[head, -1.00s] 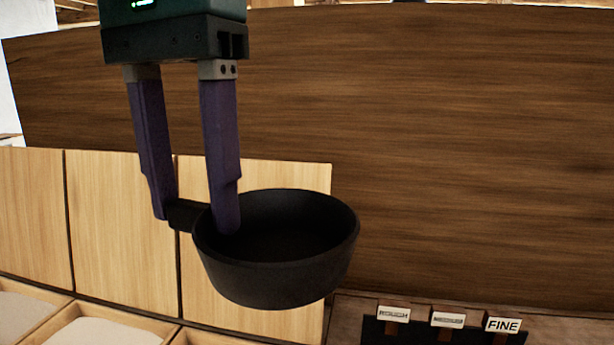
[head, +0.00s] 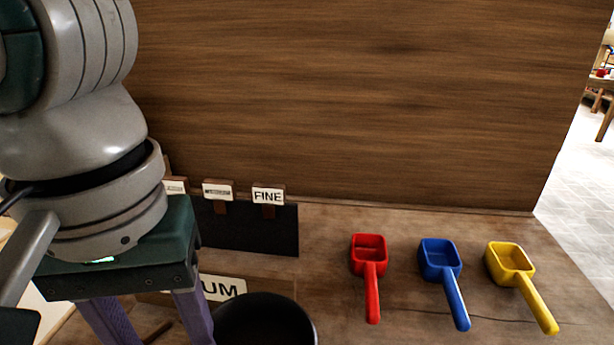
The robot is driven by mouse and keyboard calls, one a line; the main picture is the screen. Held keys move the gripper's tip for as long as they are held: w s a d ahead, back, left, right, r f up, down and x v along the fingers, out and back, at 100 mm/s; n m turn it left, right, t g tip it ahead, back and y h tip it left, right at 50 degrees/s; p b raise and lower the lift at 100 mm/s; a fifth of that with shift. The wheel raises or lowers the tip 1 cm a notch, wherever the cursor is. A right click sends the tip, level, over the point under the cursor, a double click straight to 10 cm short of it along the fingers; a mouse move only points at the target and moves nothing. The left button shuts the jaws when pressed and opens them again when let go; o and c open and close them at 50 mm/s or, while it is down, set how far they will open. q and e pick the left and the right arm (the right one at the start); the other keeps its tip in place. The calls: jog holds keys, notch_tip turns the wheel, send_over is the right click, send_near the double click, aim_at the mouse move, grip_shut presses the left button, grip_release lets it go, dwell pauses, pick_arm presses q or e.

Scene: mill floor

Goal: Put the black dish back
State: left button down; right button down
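The black dish (head: 268,318) is at the bottom of the head view, cut off by the lower edge. One gripper, with two purple fingers (head: 150,325), comes in from the left, so I take it as my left gripper. Its fingertips and the dish's handle are below the frame, but the dish sits right beside the fingers as when they held its handle. My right gripper is not in view.
Red (head: 369,268), blue (head: 442,270) and yellow (head: 512,268) scoops lie on the wooden bench (head: 400,325) at right. A black panel (head: 250,230) with a FINE label (head: 268,196) stands behind the dish. A sign ending in "UM" (head: 222,288) is partly covered. A wooden wall (head: 350,100) closes the back.

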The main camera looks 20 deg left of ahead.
pick_arm(q)
jog(key=s+d+f+n+b, duration=0.3)
jog(key=s+f+n+b, duration=0.2)
jog(key=s+f, duration=0.6)
jog(key=w+d+f+b, duration=0.1)
jog(key=w+d, duration=0.1)
jog(key=w, duration=0.2)
jog(key=w+d+f+b, duration=0.1)
jog(key=w+d, duration=0.2)
jog(key=w, duration=0.2)
jog(key=w+d+f+b, duration=0.1)
jog(key=w+d, duration=0.1)
jog(key=w, duration=0.3)
jog(key=shift+d+b, duration=0.4)
jog(key=shift+w+f+b, duration=0.15)
jog(key=shift+f+b, duration=0.55)
jog(key=shift+b, duration=0.15)
jog(key=shift+c, duration=1)
grip_release()
